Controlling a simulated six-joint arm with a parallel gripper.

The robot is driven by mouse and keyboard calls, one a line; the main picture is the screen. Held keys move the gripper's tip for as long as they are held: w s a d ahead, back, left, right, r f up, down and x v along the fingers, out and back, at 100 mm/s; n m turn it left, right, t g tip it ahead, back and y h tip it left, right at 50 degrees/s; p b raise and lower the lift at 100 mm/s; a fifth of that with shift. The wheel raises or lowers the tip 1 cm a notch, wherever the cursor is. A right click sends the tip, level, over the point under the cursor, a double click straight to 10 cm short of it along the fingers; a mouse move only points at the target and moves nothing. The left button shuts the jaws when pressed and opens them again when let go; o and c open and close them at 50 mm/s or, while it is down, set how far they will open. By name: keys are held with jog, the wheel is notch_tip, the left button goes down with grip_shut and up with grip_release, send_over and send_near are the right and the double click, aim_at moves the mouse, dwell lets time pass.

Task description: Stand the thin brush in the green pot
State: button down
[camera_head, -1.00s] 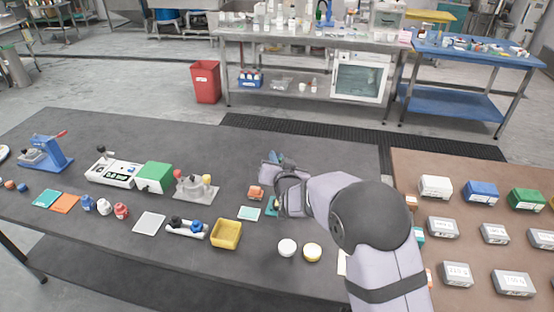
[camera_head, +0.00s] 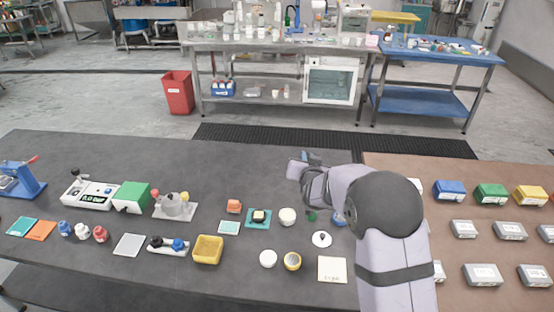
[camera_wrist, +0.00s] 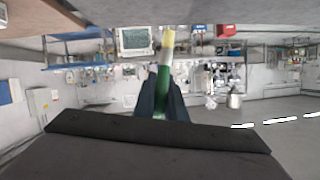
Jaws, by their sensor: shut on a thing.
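My gripper (camera_wrist: 162,92) is shut on the thin brush (camera_wrist: 165,75), which has a green handle and a pale yellow-white tip. In the wrist view the brush sticks out beyond the dark fingers. In the head view my gripper (camera_head: 304,160) is above the back of the grey table, and the brush cannot be made out there. A small dark green round thing (camera_head: 311,216), which looks like the green pot, stands below my wrist on the table. My arm is close to it in the picture, and its opening is too small to tell.
A white pot (camera_head: 288,215) stands left of the green thing, a blue one (camera_head: 338,219) right of it, partly behind my arm. A white disc with a dark knob (camera_head: 322,239) lies in front. A teal mat (camera_head: 249,224) bears a small block. The back of the table is clear.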

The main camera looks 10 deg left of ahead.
jog(key=d+p, duration=0.1)
jog(key=d, duration=0.4)
jog(key=s+a+f+n+y, duration=0.1)
jog(key=n, duration=0.1)
jog(key=s+a+f+n+g+y, duration=0.1)
jog(key=s+a+f+n, duration=0.1)
jog(key=shift+f, duration=0.15)
jog(key=shift+f, duration=0.15)
jog(key=shift+f+b, duration=1.9)
jog(key=shift+f, duration=0.65)
jog(key=shift+f+b, duration=1.2)
jog(key=shift+b, duration=0.5)
dwell(2.6)
